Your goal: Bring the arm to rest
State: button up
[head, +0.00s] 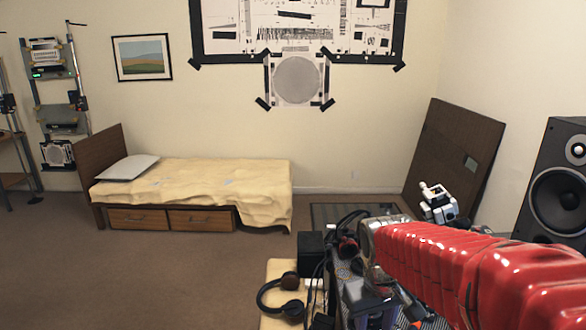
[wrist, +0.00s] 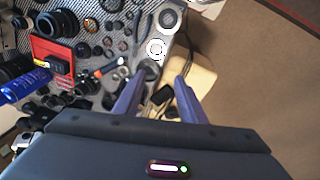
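My arm (head: 470,265), a red glossy segmented link, reaches in from the right edge of the head view over the cluttered table. My gripper (wrist: 161,78) shows in the wrist view as two purple-grey fingers, spread apart with a gap between them. I see nothing held between the fingers. They point down over the table's edge area, beside the small lens parts. In the head view the gripper's fingertips cannot be made out clearly among the clutter.
A grey patterned work surface (wrist: 112,18) carries several lens parts, a red box (wrist: 53,62) and a blue-handled tool (wrist: 22,88). Headphones (head: 281,297) lie on the table's left end. A speaker (head: 556,185) stands right. A bed (head: 200,190) stands behind; floor (head: 150,275) left is clear.

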jog(key=s+a+r+m+t, duration=0.1)
jog(key=s+r+t, duration=0.3)
jog(key=s, duration=1)
notch_tip(320, 180, up, 2)
jog(key=shift+r+m+y, duration=0.1)
jog(key=shift+m+y, duration=0.3)
jog(key=shift+m, duration=0.3)
jog(key=shift+c, duration=0.7)
